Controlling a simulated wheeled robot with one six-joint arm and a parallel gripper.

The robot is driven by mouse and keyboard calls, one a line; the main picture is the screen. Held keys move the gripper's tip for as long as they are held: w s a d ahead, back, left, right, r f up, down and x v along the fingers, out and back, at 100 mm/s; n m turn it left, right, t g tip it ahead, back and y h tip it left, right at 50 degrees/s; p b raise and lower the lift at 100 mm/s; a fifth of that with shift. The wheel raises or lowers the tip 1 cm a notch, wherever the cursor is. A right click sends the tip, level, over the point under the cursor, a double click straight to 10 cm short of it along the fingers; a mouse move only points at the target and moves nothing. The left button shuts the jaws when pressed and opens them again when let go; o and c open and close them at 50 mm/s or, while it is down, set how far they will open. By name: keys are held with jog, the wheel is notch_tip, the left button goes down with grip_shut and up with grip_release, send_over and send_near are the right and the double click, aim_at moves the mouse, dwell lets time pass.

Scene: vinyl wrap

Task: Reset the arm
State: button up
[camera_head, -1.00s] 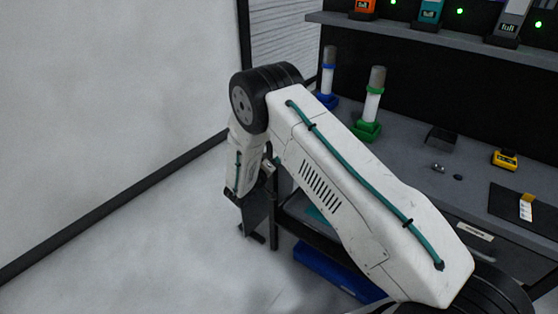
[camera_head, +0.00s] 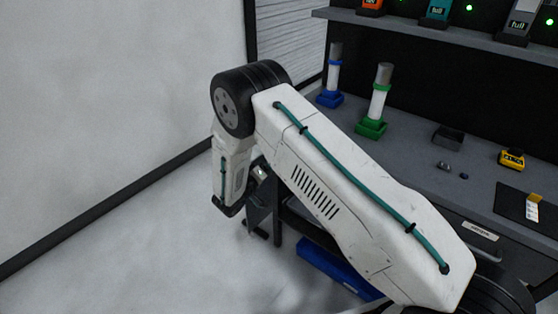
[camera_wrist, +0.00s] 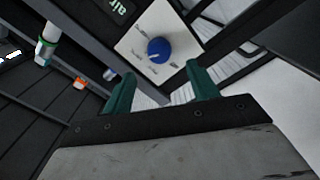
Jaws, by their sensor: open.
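My gripper (camera_wrist: 160,92) shows in the wrist view as two green fingers held apart, with nothing between them. Beyond the fingers is a white panel with a blue knob (camera_wrist: 159,50). In the head view my white arm reaches from the lower right to the upper middle, then bends down at a black joint. The arm's end is left of the workbench (camera_head: 400,160), over the pale floor. The fingertips are hidden in the head view.
On the bench stand a blue-based tube (camera_head: 333,75) and a green-based tube (camera_head: 377,100). A black tray (camera_head: 447,137), a yellow device (camera_head: 511,159) and a dark mat (camera_head: 520,209) lie farther right. A shelf (camera_head: 450,35) runs above. A blue box (camera_head: 335,268) is below. Open floor is at left.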

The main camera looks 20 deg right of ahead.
jog(key=shift+s+a, duration=0.3)
jog(key=shift+a, duration=0.15)
jog(key=s+d+f+n+g, duration=0.1)
jog(key=s+d+n+g, duration=0.25)
jog(key=s, duration=0.25)
jog(key=s+d+r+m+g+y, duration=0.2)
jog(key=s+r+y, duration=0.5)
jog(key=s+r, duration=1)
jog(key=s+d+r+m+g+y, duration=0.2)
jog(key=s+r+y, duration=0.5)
jog(key=s+r, duration=1)
jog(key=shift+s+d+r+m+g+y, duration=0.3)
jog(key=shift+s+d+g, duration=0.7)
jog(key=shift+s, duration=0.95)
